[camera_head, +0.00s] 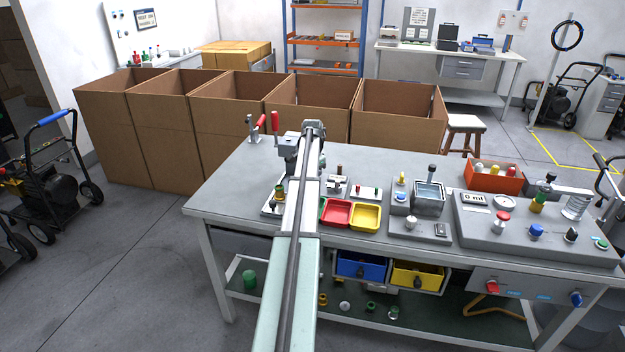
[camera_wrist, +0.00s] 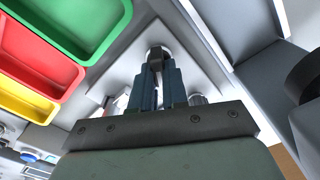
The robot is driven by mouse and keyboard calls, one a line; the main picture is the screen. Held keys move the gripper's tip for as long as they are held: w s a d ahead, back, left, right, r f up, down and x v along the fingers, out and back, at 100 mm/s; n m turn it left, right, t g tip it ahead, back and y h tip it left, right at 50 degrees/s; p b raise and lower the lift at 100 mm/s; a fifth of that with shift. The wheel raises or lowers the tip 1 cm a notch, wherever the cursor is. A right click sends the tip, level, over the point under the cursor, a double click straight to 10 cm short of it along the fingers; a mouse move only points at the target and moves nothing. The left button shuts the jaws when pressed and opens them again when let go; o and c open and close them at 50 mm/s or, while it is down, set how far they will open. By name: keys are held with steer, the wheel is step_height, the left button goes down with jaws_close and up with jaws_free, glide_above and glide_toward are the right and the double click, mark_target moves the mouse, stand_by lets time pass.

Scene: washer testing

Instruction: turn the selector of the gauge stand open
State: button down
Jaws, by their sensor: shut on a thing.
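In the wrist view, my gripper (camera_wrist: 155,82) reaches onto a pale square base plate, which I take to be part of the gauge stand (camera_wrist: 118,65). Its two dark blue-grey fingers are closed on a small dark knob, apparently the selector (camera_wrist: 158,52). The knob's top shows just beyond the fingertips; its lower part and any pointer mark are hidden. In the head view my own arm covers the gripper and most of the stand.
Green (camera_wrist: 75,22), red (camera_head: 337,213) and yellow (camera_head: 366,217) trays lie close beside the stand. Red-handled clamps (camera_head: 262,122) stand at the table's back left. A grey unit with a basin (camera_head: 428,200) and a control panel (camera_head: 530,232) fill the right side.

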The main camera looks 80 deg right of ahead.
steer(key=n, duration=0.6)
steer(key=shift+w, duration=0.15)
stand_by(0.4)
steer(key=c, duration=1.1)
jaws_free()
steer(key=shift+c, duration=0.2)
step_height(320, 180, up, 14)
steer(key=shift+f, duration=0.1)
